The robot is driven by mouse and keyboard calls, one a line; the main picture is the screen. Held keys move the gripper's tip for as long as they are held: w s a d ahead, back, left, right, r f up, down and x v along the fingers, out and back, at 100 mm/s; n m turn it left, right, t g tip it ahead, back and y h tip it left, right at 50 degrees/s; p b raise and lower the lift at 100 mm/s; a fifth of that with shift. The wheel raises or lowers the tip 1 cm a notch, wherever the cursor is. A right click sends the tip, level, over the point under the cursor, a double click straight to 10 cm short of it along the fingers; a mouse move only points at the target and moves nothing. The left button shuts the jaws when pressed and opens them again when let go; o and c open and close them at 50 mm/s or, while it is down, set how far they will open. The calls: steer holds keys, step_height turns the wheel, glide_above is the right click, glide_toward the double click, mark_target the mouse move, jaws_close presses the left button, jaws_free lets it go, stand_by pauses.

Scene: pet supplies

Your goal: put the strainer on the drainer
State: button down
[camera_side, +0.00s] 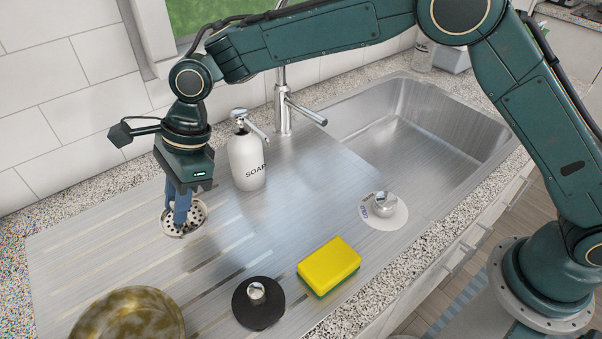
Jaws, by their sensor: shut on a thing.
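The strainer (196,219) is a small round metal disc with holes, at the left in the side view. My gripper (179,222) points down with its blue fingers shut on the strainer's middle. The fingers hide part of the disc. The strainer is over the grooved metal drainer (125,250), left of the sink bowl. It is at or very close to the drainer's surface; I cannot tell whether it touches.
A white soap bottle (246,163) stands right of my gripper. A yellow sponge (329,266), a black knobbed disc (258,303), a white knobbed disc (384,211) and a mottled bowl (130,318) lie nearer the front. The tap (283,110) stands behind, beside the sink bowl (425,130).

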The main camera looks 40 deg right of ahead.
mark_target(203, 204)
steer(key=shift+f, duration=2.5)
steer(key=shift+f, duration=0.2)
steer(key=c, duration=1.2)
jaws_free()
steer(key=shift+c, duration=0.2)
steer(key=shift+r, duration=0.1)
steer(key=v, duration=1)
steer(key=shift+w+r, duration=0.1)
steer(key=shift+r, duration=0.2)
steer(key=shift+v, duration=0.8)
